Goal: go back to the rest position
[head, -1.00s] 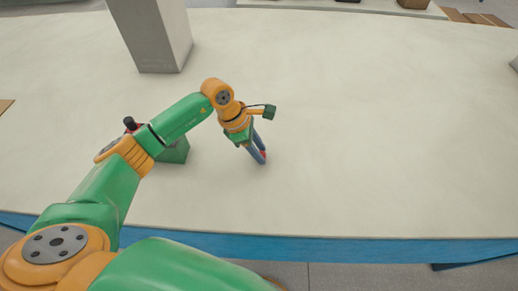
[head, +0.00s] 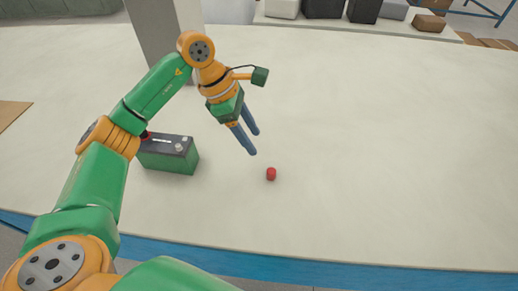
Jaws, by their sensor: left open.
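My left gripper (head: 248,142) shows in the head view, above the table, with its two blue fingers apart and nothing between them. A small red cap (head: 271,174) lies on the table just below and to the right of the fingertips, apart from them. A green battery (head: 170,155) with a dark grey top stands on the table to the left of the gripper, partly behind my left forearm. My right gripper does not show.
The pale table (head: 380,150) is clear to the right, with a blue front edge (head: 300,271). A grey pillar (head: 160,35) stands behind my left arm. Several boxes sit on a ledge (head: 375,24) at the back. A brown sheet (head: 12,113) lies at the far left.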

